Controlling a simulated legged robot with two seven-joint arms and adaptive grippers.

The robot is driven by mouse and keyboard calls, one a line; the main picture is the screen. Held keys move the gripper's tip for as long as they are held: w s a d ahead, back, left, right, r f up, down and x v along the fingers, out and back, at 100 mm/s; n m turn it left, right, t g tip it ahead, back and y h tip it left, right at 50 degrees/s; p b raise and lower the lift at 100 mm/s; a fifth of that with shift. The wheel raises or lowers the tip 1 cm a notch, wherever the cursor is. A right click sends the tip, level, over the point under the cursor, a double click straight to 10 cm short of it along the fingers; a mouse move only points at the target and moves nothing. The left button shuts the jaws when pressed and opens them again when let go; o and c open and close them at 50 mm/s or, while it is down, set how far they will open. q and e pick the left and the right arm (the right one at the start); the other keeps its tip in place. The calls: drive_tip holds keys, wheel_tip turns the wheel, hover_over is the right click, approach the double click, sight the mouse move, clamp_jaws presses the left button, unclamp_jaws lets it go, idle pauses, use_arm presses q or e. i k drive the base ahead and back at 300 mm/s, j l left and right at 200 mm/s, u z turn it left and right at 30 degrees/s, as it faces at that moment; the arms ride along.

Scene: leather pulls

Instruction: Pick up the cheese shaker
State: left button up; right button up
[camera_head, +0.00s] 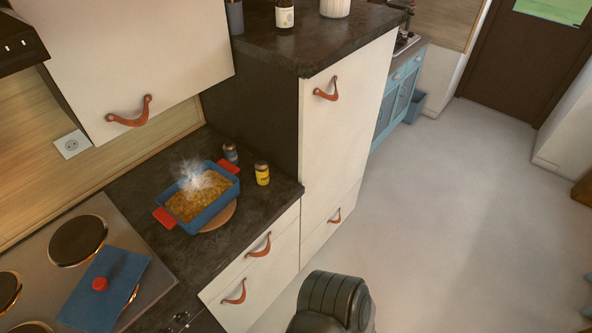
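Two small shakers stand upright on the dark counter beside a baking dish. One is a yellow shaker (262,174) with a dark top, near the counter's right end. The other is a grey-blue shaker (230,152) with a dark lid, a little behind and to the left. Their labels are too small to read, so I cannot tell which is the cheese shaker. Neither gripper shows in the head view. A dark ribbed part of my own body is at the bottom centre, well away from both shakers.
A blue baking dish (205,219) with red handles holds steaming food on a round wooden board (220,217). A blue lid (104,287) lies on the stove (52,215). A tall cabinet (340,125) stands right of the shakers. The floor (450,220) is clear.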

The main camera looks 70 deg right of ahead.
sight(261, 165)
drive_tip(key=z, duration=1.9)
drive_tip(key=u, duration=0.25)
